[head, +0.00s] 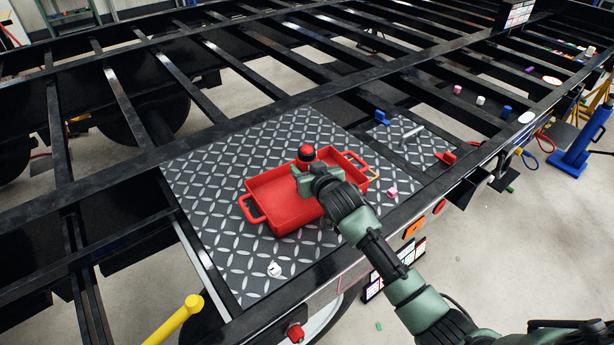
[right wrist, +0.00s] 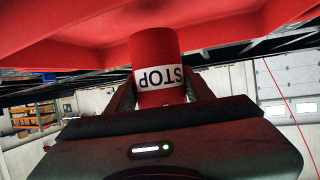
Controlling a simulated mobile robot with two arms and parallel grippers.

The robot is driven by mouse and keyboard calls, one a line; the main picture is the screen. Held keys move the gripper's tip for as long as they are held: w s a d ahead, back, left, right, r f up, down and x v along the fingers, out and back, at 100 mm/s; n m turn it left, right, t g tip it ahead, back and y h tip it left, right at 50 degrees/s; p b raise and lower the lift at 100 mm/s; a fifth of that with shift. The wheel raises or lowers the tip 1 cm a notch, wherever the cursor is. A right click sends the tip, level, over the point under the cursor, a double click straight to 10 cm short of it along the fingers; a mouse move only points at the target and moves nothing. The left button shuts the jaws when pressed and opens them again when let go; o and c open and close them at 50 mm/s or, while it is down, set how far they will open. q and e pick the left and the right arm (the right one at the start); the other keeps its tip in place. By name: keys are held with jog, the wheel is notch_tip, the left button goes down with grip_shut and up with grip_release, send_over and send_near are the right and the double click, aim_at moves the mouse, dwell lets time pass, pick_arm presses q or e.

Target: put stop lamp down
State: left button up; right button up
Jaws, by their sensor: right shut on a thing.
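The stop lamp (head: 306,152) is a small red cylinder with a dark band in the head view. In the right wrist view the stop lamp (right wrist: 154,62) shows a white label reading STOP, upside down in the picture. My right gripper (head: 308,172) is shut on it, with a finger on either side (right wrist: 160,92). The lamp is over the red tray (head: 259,190), near its far side. In the right wrist view red tray surface (right wrist: 60,45) lies just behind the lamp; I cannot tell whether they touch. My left gripper is not in view.
The tray sits on a diamond-plate panel (head: 215,165) on the black trailer frame. A white fitting (head: 274,269) and a pink block (head: 391,191) lie on the panel. A smaller plate (head: 425,150) holds a blue part (head: 381,117) and a red part (head: 446,157). Open gaps lie between the beams.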

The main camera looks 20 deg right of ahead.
jog(key=shift+f, duration=1.65)
jog(key=shift+f, duration=0.15)
jog(key=o, duration=1.5)
jog(key=shift+s+r, duration=0.15)
jog(key=shift+r, duration=0.05)
jog(key=v, duration=1.1)
jog(key=shift+s+r+b, duration=0.2)
jog(key=shift+s+b, duration=0.15)
jog(key=shift+b, duration=0.1)
jog(key=shift+d, duration=0.1)
